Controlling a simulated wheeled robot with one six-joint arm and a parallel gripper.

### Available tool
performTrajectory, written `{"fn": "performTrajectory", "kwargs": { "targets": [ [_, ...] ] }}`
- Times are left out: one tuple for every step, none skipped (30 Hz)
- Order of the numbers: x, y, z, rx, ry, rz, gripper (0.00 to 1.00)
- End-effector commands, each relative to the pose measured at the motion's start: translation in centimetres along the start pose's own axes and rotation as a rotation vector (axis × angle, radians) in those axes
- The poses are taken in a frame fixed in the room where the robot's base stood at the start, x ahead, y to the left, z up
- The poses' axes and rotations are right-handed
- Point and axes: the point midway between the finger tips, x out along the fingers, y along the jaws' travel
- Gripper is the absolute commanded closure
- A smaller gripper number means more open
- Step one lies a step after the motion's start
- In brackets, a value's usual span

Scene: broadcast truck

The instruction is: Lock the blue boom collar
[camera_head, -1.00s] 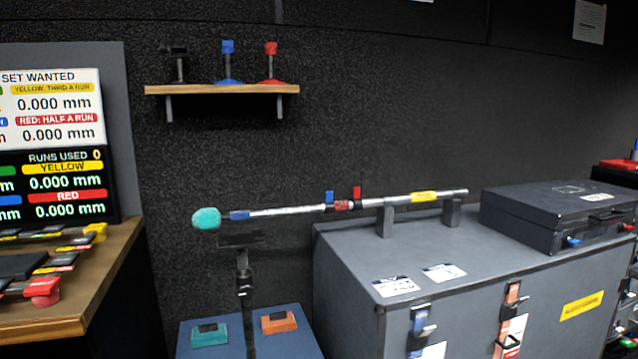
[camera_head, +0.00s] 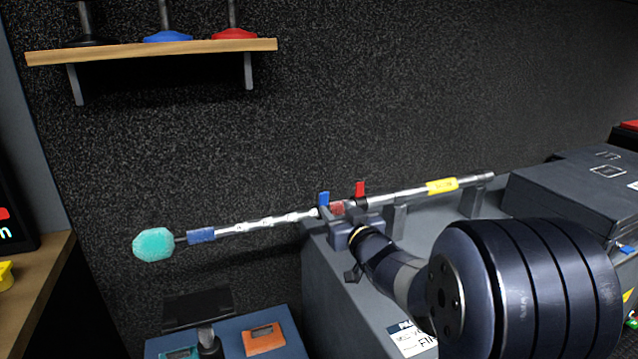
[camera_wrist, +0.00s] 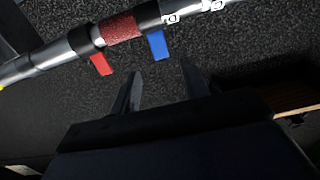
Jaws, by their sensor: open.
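The boom pole (camera_head: 408,194) lies sloping, with a teal foam-covered end (camera_head: 154,245) at the left. The blue collar lever (camera_head: 323,199) stands up from the pole, left of a red grip band (camera_head: 337,208) and the red collar lever (camera_head: 360,189). In the wrist view the blue lever (camera_wrist: 157,45) hangs from a dark collar (camera_wrist: 147,14), beside the red lever (camera_wrist: 101,63). My gripper (camera_wrist: 160,88) is open and empty, its fingertips just short of the blue lever, which lines up with the gap. In the head view my gripper (camera_head: 350,230) is close by the pole, partly hidden by my wrist.
The pole rests on supports (camera_head: 396,222) on a grey case (camera_head: 340,285), with a dark box (camera_head: 590,185) at the right. A shelf (camera_head: 150,52) with stands is on the wall. A blue-topped surface with an orange block (camera_head: 264,340) is below. Space left of the case looks open.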

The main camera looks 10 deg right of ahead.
Motion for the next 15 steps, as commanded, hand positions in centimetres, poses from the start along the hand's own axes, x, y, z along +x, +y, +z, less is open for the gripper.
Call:
{"fn": "performTrajectory", "kwargs": {
  "targets": [
    [0.5,-0.1,0.1,0.001,-0.001,-0.001,0.56],
    [0.8,-0.1,0.1,0.001,-0.001,-0.002,0.56],
    [1.4,-0.1,0.1,0.001,0.000,-0.002,0.56],
    [1.8,-0.1,0.2,0.001,-0.001,-0.002,0.56],
    [2.4,-0.1,0.2,0.001,-0.002,-0.001,0.56],
    [3.1,-0.1,0.2,0.001,-0.002,-0.001,0.56],
    [3.6,-0.1,0.2,0.001,-0.001,-0.001,0.56],
    [4.2,-0.1,0.2,0.001,-0.002,-0.001,0.56],
    [4.9,-0.1,0.2,0.001,-0.002,-0.001,0.56],
    [5.5,-0.1,0.3,0.001,-0.002,-0.002,0.56],
    [6.0,-0.1,0.2,0.001,-0.002,-0.001,0.56],
    [6.7,-0.1,0.2,0.001,-0.003,0.000,0.56],
    [7.2,0.0,0.2,0.001,-0.003,0.000,0.56],
    [7.6,-0.1,0.2,0.001,-0.002,0.000,0.56],
    [8.1,-0.1,0.2,0.001,-0.002,0.000,0.56]
  ]
}}
